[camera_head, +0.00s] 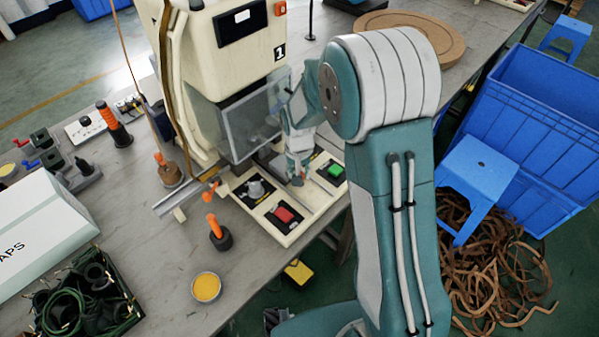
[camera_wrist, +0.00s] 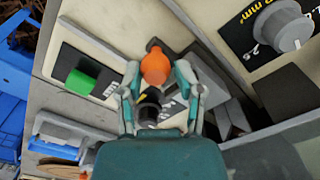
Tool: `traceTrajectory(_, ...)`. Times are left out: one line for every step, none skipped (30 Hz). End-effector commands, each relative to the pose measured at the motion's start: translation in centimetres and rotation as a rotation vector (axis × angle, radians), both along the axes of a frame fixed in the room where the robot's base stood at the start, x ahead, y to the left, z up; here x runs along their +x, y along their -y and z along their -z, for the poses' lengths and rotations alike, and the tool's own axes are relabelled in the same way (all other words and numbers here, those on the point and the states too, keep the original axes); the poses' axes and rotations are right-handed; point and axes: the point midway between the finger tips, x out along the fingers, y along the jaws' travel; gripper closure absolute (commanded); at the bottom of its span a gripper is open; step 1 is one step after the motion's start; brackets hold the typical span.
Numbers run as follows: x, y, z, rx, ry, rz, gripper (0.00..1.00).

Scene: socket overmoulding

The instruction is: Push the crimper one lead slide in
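Crimper one (camera_head: 235,50) is the cream machine marked "1", with a clear guard (camera_head: 252,118) at its front. My gripper (camera_head: 298,172) is low at the right of the guard, over the control panel; its fingers are small and partly hidden in the head view. In the wrist view my gripper (camera_wrist: 156,72) has its fingers spread either side of an orange knob (camera_wrist: 154,65), with gaps on both sides. A black round part (camera_wrist: 150,106) shows below the knob. Grey metal blocks (camera_wrist: 222,112) lie just right of the fingers. I cannot tell how far the lead slide is in.
The control panel (camera_head: 318,206) carries a green button (camera_head: 336,170), a red button (camera_head: 284,214) and a grey dial (camera_head: 255,187). Orange-handled tools (camera_head: 214,226) stand left on the bench, near a yellow dish (camera_head: 206,287). Blue crates (camera_head: 535,120) stand right.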

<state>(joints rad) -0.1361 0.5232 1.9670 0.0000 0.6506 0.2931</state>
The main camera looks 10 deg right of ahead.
Motion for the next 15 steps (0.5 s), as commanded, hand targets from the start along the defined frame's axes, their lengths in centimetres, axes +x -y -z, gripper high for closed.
traceTrajectory(0.1, -0.1, 0.0, 0.002, 0.003, 0.000, 0.50)
traceTrajectory(0.1, -0.1, 0.0, 0.002, 0.003, 0.000, 0.50)
traceTrajectory(0.1, -0.1, 0.0, 0.002, 0.003, 0.000, 0.50)
traceTrajectory(0.1, -0.1, 0.0, 0.002, 0.003, 0.000, 0.50)
traceTrajectory(0.1, -0.1, 0.0, 0.002, 0.003, 0.000, 0.50)
traceTrajectory(0.1, -0.1, -0.1, 0.002, 0.003, 0.000, 0.50)
traceTrajectory(0.1, -0.1, -0.2, 0.001, 0.004, 0.000, 0.50)
traceTrajectory(0.1, -0.1, -0.3, 0.001, 0.004, 0.000, 0.50)
traceTrajectory(0.2, -0.1, -0.7, 0.001, 0.005, 0.000, 0.50)
traceTrajectory(0.2, -0.1, -1.0, 0.001, 0.005, 0.000, 0.50)
traceTrajectory(0.2, -0.1, -1.4, 0.001, 0.006, 0.000, 0.50)
traceTrajectory(0.2, -0.1, -2.1, 0.002, 0.008, 0.000, 0.50)
traceTrajectory(0.2, -0.1, -2.7, 0.002, 0.008, 0.000, 0.50)
traceTrajectory(0.2, -0.1, -3.3, 0.002, 0.008, 0.000, 0.50)
traceTrajectory(0.2, -0.1, -4.2, 0.002, 0.008, 0.000, 0.50)
